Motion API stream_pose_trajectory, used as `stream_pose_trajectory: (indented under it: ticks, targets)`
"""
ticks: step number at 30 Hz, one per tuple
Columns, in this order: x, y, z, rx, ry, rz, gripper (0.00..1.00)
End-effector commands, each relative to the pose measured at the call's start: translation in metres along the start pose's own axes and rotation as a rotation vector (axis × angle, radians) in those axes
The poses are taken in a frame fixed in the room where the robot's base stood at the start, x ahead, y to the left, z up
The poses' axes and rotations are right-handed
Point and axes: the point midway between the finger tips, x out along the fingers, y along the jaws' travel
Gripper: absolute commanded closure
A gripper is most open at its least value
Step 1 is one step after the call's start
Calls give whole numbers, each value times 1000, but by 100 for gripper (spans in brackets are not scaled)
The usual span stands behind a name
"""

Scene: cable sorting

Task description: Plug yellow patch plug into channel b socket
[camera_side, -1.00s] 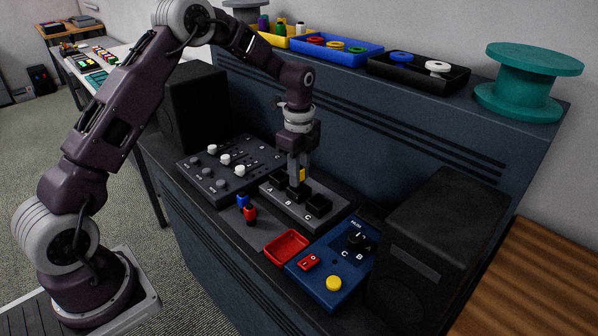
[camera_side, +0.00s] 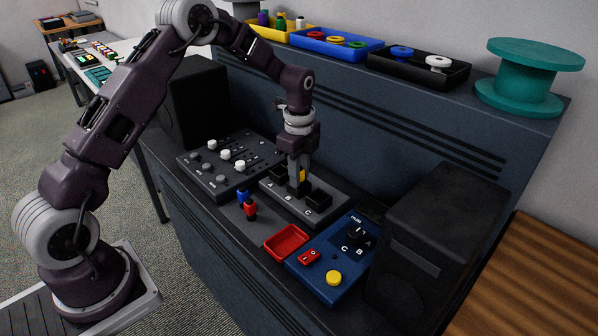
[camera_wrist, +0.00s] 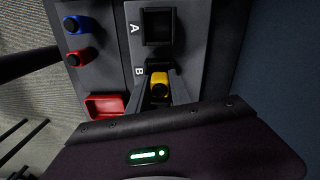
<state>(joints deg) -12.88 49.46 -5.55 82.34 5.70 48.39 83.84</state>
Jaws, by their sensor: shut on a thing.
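The yellow patch plug (camera_wrist: 159,84) is between the fingers of my gripper (camera_wrist: 161,97), at the socket marked B, in the wrist view. In the side view a bit of yellow plug (camera_side: 303,174) shows between the fingers of my gripper (camera_side: 299,184), over the middle of the grey socket block (camera_side: 333,212). The fingers point straight down and are shut on the plug. The channel B socket is mostly hidden by plug and fingers, so I cannot tell how deep the plug sits. The A socket (camera_wrist: 158,27) is open and empty; the C socket (camera_side: 319,197) also looks empty.
A blue plug (camera_side: 243,196) and a red plug (camera_side: 250,210) stand left of the block. A red tray (camera_side: 287,243) and a blue switch box (camera_side: 325,272) lie in front. A mixer panel (camera_side: 228,165) is behind left; a black speaker (camera_side: 440,240) stands right.

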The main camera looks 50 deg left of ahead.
Motion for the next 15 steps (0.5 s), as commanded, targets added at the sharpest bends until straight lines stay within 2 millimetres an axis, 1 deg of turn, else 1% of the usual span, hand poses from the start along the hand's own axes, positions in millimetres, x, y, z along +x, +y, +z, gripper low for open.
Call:
stream_pose_trajectory:
  ticks: [5, 6, 8, 9, 10, 15]
  targets:
    - [1, 0, 0, 0, 0, 2, 100]
    - [1, 0, 0, 0, 0, 2, 71]
    - [2, 1, 0, 0, 0, 3, 59]
    - [2, 1, 0, 0, 0, 4, 51]
    - [2, 1, 0, 0, 0, 4, 50]
    - [2, 2, 0, 1, -1, 7, 50]
